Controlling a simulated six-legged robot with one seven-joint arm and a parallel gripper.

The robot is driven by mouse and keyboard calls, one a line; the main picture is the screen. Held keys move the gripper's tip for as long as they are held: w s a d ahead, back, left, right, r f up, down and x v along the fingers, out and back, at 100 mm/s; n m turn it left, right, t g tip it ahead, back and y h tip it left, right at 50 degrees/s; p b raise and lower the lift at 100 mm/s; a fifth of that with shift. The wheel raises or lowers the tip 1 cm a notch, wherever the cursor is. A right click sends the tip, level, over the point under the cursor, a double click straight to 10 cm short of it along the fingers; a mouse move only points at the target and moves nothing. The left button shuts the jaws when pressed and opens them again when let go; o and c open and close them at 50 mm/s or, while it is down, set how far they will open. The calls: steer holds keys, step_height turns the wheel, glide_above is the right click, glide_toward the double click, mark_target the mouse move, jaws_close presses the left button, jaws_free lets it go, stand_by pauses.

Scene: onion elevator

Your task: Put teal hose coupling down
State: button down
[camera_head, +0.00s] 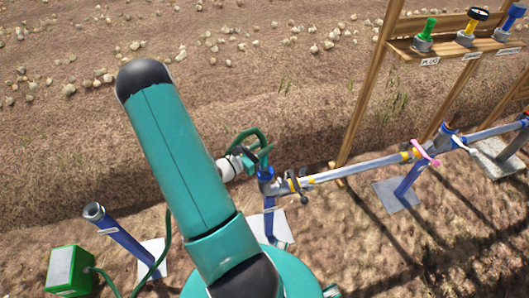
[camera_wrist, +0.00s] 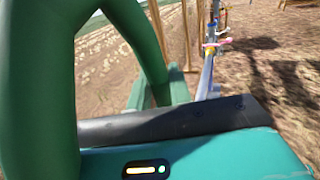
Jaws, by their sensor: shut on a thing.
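My gripper (camera_head: 262,154) is just right of my teal arm in the head view, partly hidden by the arm and by green parts. It is shut on the teal hose coupling, whose outline I cannot separate clearly from the green loop (camera_head: 250,139) there. It is close above the blue upright fitting (camera_head: 266,176) at the left end of a long grey pipe (camera_head: 350,170). I cannot tell whether they touch. In the wrist view, a thick green hose (camera_wrist: 40,90) arches up close to the camera.
A green box (camera_head: 70,270) with a green hose (camera_head: 105,277) stands at lower left, beside a tilted blue pipe (camera_head: 120,238) with a grey collar. A wooden shelf (camera_head: 470,47) holds green, yellow and blue fittings at upper right. A pink handle (camera_head: 425,153) sits on the pipe.

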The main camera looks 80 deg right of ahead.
steer(key=shift+s+d+f, duration=0.1)
steer(key=shift+d+f, duration=0.05)
steer(key=shift+f, duration=0.75)
steer(key=shift+s+d+f, duration=0.1)
steer(key=shift+f, duration=1.2)
steer(key=c, duration=1.3)
jaws_free()
steer(key=shift+r, duration=0.1)
steer(key=shift+w+a+r, duration=0.1)
steer(key=shift+w+r, duration=0.05)
steer(key=shift+r, duration=0.2)
steer(key=v, duration=1.1)
steer(key=shift+w+a+f, duration=0.1)
steer(key=shift+a, duration=0.2)
